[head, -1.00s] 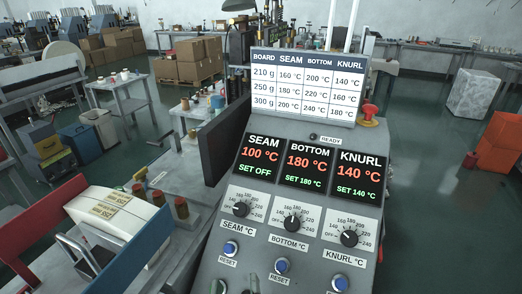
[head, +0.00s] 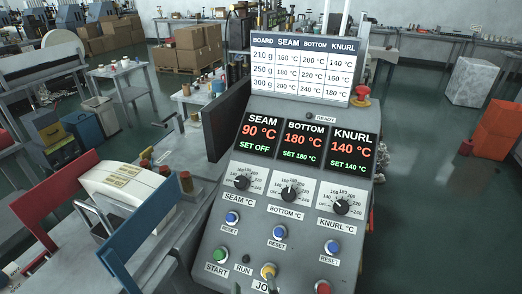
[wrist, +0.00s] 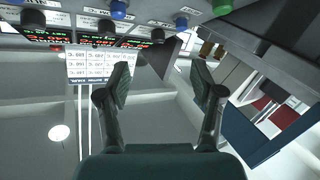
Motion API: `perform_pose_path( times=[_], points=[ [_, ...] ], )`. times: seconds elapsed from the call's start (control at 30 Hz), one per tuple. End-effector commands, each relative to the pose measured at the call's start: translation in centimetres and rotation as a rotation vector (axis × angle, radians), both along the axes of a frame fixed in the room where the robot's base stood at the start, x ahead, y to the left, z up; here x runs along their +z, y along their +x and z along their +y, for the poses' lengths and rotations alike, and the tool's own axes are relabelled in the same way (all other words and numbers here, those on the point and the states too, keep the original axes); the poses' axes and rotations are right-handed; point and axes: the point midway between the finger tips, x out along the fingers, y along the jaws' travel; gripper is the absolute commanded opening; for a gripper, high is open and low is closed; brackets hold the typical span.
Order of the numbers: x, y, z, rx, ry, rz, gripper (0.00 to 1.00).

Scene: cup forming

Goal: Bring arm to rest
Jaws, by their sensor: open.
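My gripper (wrist: 161,78) shows in the wrist view with its two dark fingers spread apart and nothing between them. It does not show in the head view. The grey control panel (head: 212,262) fills the middle of the head view. Its displays read SEAM (head: 259,134) 90 °C with SET OFF, BOTTOM (head: 304,142) 180 °C and KNURL (head: 350,150) 140 °C. In the wrist view the panel appears upside down along the top, with the white settings chart (wrist: 90,65) beyond the left finger. I see no contact between the fingers and the panel.
A red plate (head: 50,198) and a blue plate (head: 140,232) flank a stack of pale board blanks (head: 125,182) at the left. A red emergency button (head: 362,93) tops the panel's right side.

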Motion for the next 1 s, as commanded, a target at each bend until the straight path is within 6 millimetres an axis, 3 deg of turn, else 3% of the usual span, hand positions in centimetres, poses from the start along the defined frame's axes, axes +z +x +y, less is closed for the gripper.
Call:
perform_pose_path(
  times=[0.27, 0.4, 0.6, 0.8, 1.0],
  points=[
    [-5.3, -2.3, -4.6, 0.058, -0.043, 0.073, 0.66],
    [-8.3, -4.9, -7.5, 0.089, -0.039, 0.121, 0.66],
    [-11.1, -9.5, -11.2, 0.107, 0.006, 0.177, 0.66],
    [-12.4, -14.8, -14.4, 0.085, 0.085, 0.212, 0.66],
    [-12.1, -20.2, -17.0, 0.015, 0.184, 0.219, 0.66]
  ],
)
